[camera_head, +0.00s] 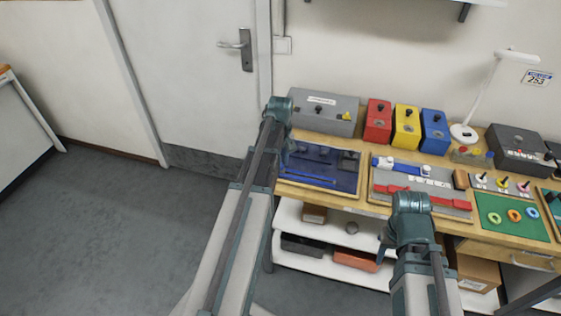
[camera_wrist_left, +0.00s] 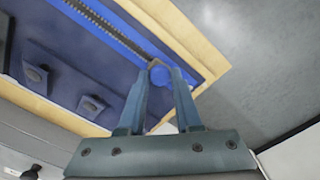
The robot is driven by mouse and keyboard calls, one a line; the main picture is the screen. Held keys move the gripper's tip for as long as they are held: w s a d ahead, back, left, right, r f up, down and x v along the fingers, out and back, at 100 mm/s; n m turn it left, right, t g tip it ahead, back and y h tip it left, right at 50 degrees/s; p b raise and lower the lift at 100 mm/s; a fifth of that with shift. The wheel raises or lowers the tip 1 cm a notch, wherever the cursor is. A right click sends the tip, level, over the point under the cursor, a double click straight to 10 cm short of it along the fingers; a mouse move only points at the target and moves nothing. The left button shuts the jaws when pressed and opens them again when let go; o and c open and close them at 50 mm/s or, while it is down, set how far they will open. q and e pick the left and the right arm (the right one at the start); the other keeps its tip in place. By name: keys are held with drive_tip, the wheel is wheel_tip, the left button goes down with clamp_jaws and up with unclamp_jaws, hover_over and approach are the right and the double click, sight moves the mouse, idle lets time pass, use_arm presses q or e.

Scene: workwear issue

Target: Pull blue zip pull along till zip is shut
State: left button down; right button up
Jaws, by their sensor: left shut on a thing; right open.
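The navy zip panel (camera_head: 325,170) lies on the left end of the workbench, and it fills the upper left of the left wrist view (camera_wrist_left: 60,65). Its dark toothed zip (camera_wrist_left: 108,27) runs along a bright blue strip to the blue zip pull (camera_wrist_left: 159,75) near the panel's corner. My left gripper (camera_head: 284,160) is at the panel's left end, its fingers shut on the pull in the left wrist view. I cannot tell whether the teeth behind the pull are meshed. My right gripper (camera_head: 384,240) is open and empty, in front of the bench's edge.
A grey board (camera_head: 420,180) with red and blue parts lies right of the panel. A grey box (camera_head: 325,115) and red (camera_head: 377,120), yellow (camera_head: 406,125) and blue (camera_head: 434,130) boxes stand behind. A green mat (camera_head: 495,208) with rings is further right. Floor left is clear.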

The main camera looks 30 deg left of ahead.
idle(0.3)
use_arm(q)
drive_tip(key=w+d, duration=0.1)
drive_tip(key=d, duration=0.4)
drive_tip(key=w+d, duration=0.1)
drive_tip(key=d, duration=0.5)
drive_tip(key=w+d, duration=0.2)
drive_tip(key=d, duration=0.3)
drive_tip(key=shift+d, duration=0.4)
drive_tip(key=c, duration=0.6)
unclamp_jaws()
drive_tip(key=shift+d, duration=0.1)
drive_tip(key=shift+r+p, duration=0.45)
wheel_tip(320, 180, up, 13)
drive_tip(key=p, duration=1.3)
